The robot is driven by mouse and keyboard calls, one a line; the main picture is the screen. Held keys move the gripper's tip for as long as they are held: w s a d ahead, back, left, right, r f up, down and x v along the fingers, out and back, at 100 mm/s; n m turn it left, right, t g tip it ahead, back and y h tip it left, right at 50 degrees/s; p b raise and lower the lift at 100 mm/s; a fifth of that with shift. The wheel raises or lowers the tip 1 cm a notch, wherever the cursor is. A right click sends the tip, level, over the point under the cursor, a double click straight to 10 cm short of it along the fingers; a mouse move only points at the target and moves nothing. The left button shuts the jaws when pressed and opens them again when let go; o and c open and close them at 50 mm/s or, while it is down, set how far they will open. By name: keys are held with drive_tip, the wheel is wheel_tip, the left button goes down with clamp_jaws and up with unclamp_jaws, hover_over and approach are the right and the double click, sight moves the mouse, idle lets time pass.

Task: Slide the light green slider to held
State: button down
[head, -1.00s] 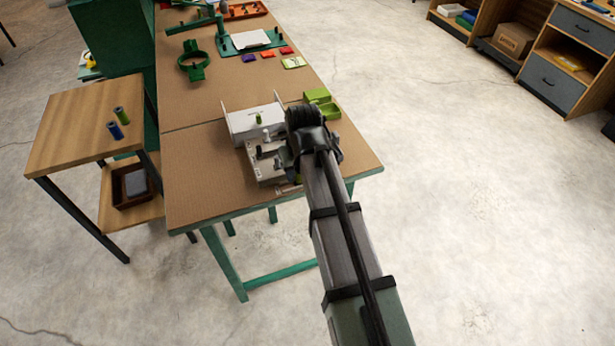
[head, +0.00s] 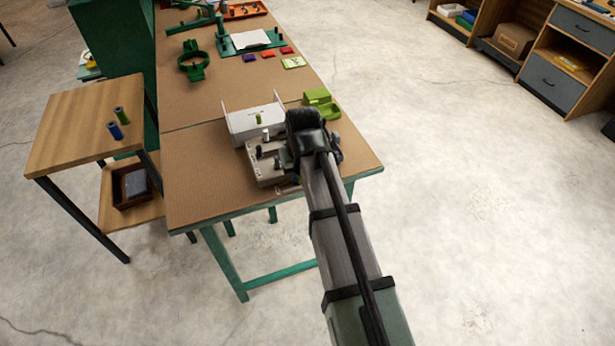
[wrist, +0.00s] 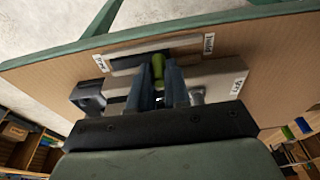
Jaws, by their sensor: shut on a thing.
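The light green slider (wrist: 158,68) shows in the wrist view, in the dark slot of a pale plate (wrist: 130,52). My gripper (wrist: 158,82) is shut on it, a finger on each side. The slider stands between a small white label (wrist: 101,64) at the slot's left end and another (wrist: 209,42) at its right end. The label words are too small to read surely. In the head view the pale device (head: 262,172) sits near the table's front edge. My wrist and arm hide the slider there.
A white bracket (head: 252,122) stands behind the device, with a light green block (head: 322,104) to its right. A third white label (wrist: 239,84) shows in the wrist view. The brown tabletop (head: 205,180) is bare left of the device.

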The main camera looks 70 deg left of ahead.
drive_tip(key=shift+s, duration=1.55)
drive_tip(key=c, duration=1.1)
unclamp_jaws()
drive_tip(key=shift+r, duration=3)
drive_tip(key=shift+r, duration=2)
